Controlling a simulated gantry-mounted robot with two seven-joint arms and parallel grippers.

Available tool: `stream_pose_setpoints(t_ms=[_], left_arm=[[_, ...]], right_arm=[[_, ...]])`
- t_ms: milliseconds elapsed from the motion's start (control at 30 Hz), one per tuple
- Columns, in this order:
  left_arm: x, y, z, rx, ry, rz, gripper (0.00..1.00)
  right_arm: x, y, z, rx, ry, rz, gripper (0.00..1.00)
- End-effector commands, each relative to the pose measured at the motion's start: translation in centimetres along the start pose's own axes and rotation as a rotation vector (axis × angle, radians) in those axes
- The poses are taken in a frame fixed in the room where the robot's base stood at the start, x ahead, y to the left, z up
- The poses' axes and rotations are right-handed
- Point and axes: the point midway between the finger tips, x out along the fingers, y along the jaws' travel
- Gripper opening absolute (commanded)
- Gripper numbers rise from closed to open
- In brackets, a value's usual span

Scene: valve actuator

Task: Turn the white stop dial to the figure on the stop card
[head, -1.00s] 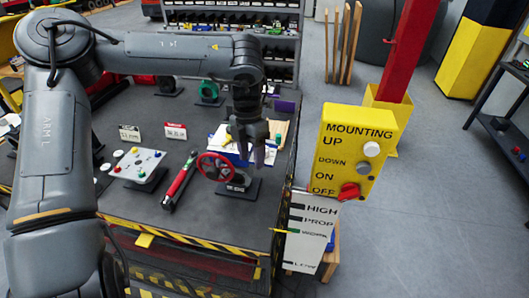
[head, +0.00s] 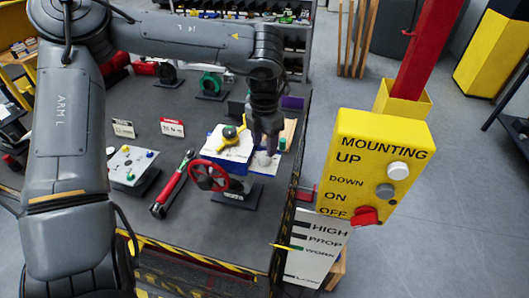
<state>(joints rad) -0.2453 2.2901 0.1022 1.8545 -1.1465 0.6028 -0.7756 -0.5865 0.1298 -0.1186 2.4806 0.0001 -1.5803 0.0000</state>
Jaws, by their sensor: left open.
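My left gripper (head: 267,145) points down over the right side of the bench, fingers open, just above a small pale round part (head: 263,158) that looks like the white stop dial. The fingers partly cover it, so its setting and any contact cannot be told. Two small cards stand at the back left: a red-topped card (head: 172,128) and a black-topped card (head: 123,129). Their print is too small to read surely, and which is the stop card is unclear. My right gripper is out of view.
A red torque wrench (head: 172,186) lies left of the handwheel, beside a white plate with coloured knobs (head: 130,165). A yellow control box (head: 377,165) and a white level board (head: 316,246) stand off the bench's right edge. Green and red valves are behind.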

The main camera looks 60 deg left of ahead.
Motion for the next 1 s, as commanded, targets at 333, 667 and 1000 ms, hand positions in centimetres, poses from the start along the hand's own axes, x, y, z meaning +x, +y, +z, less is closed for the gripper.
stream_pose_setpoints(t_ms=[333,667,1000], left_arm=[[3.7,0.0,0.0,0.000,0.000,-0.001,0.52],[4.0,0.0,0.0,0.000,0.000,0.000,0.52],[4.0,0.0,0.0,0.000,0.000,-0.001,0.11]], right_arm=[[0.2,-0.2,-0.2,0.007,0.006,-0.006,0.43],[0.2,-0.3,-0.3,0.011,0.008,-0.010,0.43],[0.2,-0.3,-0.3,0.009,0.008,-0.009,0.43]])
